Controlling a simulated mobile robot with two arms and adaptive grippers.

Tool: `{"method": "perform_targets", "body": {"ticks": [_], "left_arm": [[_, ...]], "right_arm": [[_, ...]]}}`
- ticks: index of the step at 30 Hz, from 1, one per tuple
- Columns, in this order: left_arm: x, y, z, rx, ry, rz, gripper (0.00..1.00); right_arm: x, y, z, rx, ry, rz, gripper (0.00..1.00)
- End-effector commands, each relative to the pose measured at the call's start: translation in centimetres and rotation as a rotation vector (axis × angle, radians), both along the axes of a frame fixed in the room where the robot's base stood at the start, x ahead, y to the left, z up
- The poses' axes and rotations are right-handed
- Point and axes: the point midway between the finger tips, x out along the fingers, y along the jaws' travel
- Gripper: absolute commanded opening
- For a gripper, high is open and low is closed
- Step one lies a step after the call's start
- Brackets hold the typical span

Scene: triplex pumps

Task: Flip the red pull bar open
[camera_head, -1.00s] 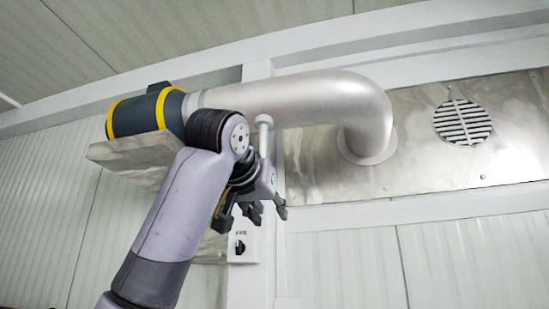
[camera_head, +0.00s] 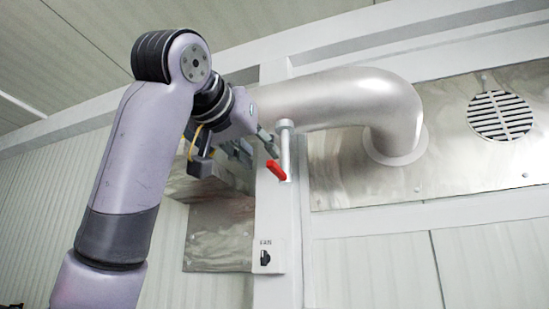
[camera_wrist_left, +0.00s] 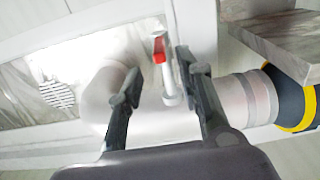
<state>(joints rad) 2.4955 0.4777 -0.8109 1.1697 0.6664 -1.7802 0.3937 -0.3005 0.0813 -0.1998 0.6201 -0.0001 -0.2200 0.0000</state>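The red pull bar (camera_head: 276,170) is a small red handle at the lower end of a white rod (camera_head: 285,148), in front of a white pillar. In the left wrist view the red bar (camera_wrist_left: 159,50) shows between and just beyond the fingertips. My left gripper (camera_head: 262,157) is close beside the bar, on its upper left in the head view. Its two dark fingers are spread in the left wrist view (camera_wrist_left: 158,72) with nothing held between them. I cannot tell whether a finger touches the bar. My right gripper is not in view.
A thick grey pipe (camera_head: 350,98) bends into the metal wall panel behind the rod. A round vent (camera_head: 500,115) is at the right. A small black switch (camera_head: 265,257) is on the pillar below. A dark and yellow cylinder (camera_wrist_left: 290,97) shows in the left wrist view.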

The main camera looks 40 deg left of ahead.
Motion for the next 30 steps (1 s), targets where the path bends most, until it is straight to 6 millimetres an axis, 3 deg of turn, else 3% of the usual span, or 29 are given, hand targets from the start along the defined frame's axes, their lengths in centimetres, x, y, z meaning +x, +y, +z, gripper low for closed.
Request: {"method": "perform_targets", "body": {"ticks": [1,6,12,24,30], "left_arm": [[1.2,0.4,0.4,0.0,0.003,0.001,0.33],[4.5,1.1,0.4,0.0,0.003,0.001,0.33],[7.1,1.7,0.2,0.0,0.001,0.0,0.33],[7.9,1.9,0.0,0.0,-0.001,-0.001,0.33],[7.9,1.9,0.0,0.0,-0.001,-0.001,0.21]], "right_arm": [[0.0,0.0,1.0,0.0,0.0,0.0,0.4],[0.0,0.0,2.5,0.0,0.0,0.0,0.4],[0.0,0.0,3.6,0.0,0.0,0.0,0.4],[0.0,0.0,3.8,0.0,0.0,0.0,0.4],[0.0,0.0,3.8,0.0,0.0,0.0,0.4]]}}
